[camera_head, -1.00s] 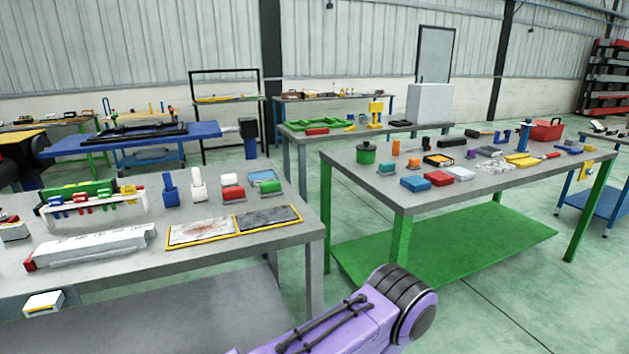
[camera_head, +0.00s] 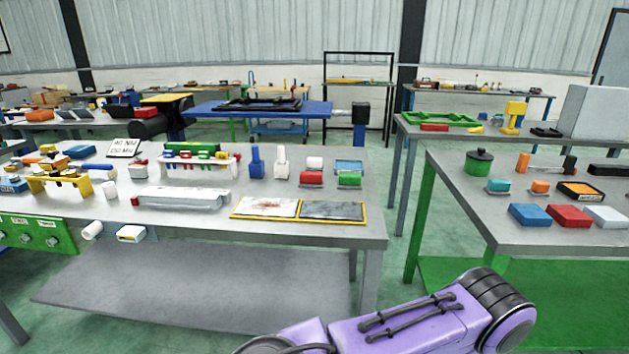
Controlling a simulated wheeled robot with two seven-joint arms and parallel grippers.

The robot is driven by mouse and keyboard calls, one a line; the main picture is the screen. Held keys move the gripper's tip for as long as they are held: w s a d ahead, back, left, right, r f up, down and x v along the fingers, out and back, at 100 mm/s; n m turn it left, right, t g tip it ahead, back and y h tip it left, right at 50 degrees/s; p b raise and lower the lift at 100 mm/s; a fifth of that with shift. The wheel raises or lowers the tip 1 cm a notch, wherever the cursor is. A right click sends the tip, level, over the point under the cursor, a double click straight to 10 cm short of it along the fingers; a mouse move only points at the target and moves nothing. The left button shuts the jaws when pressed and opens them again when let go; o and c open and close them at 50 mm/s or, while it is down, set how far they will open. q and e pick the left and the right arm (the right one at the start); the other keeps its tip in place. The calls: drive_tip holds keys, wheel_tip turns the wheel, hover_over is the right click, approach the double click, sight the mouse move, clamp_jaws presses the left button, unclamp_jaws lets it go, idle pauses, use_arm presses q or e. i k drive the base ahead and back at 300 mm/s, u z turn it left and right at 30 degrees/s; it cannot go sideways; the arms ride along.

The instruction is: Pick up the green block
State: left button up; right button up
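A small green block (camera_head: 349,180) stands near the right end of the grey table (camera_head: 375,228), in front of a blue-framed tray (camera_head: 349,166). A red block (camera_head: 311,179) with a white piece behind it is just to its left. A framed pair of panels (camera_head: 331,210) lies in front of them at the table's edge. Neither gripper is in view. Only a purple link of one of my arms shows at the bottom right; its gripper is outside the picture.
A blue bottle (camera_head: 257,162) and a white bottle (camera_head: 281,163) stand left of the red block. A long white box (camera_head: 182,198) lies further left. A green-legged table (camera_head: 550,234) stands to the right, with a floor gap between the tables.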

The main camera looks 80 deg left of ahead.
sight(347, 181)
drive_tip(key=u, duration=2.4)
